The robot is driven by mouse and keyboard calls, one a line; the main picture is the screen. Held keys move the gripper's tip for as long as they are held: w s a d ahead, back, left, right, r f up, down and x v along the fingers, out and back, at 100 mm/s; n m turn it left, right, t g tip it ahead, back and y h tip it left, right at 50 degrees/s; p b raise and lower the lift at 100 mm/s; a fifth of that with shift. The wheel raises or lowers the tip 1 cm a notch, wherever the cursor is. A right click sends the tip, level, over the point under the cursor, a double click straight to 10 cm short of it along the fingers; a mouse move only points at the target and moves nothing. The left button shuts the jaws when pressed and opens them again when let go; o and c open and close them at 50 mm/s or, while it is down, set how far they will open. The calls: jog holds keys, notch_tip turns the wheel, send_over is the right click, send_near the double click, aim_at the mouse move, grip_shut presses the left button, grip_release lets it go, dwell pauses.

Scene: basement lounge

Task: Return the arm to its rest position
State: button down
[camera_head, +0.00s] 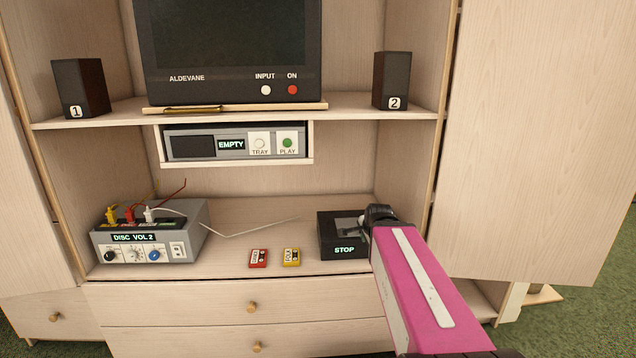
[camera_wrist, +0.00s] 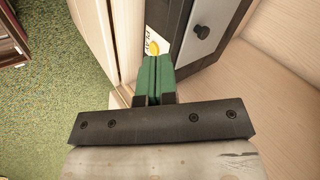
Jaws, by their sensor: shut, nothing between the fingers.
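My arm reaches in from the lower right in the head view as a pink link, its dark joint beside the black box (camera_head: 344,237) marked STOP on the cabinet's lower shelf. My gripper's tips cannot be made out in that view. In the wrist view my gripper (camera_wrist: 157,62) has its two green fingers together, with nothing between them.
Above are a disc player (camera_head: 190,146) reading EMPTY, a television (camera_head: 233,40) and two speakers (camera_head: 391,80). An open cabinet door (camera_head: 545,140) stands right of my arm.

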jog(key=s+a+f+n+g, duration=0.3)
jog(key=s+f+n+g, duration=0.4)
jog(key=s+f+n, duration=0.5)
notch_tip(320, 180, down, 4)
jog(key=shift+r+n, duration=0.2)
jog(key=shift+n, duration=0.9)
jog(key=shift+a, duration=0.15)
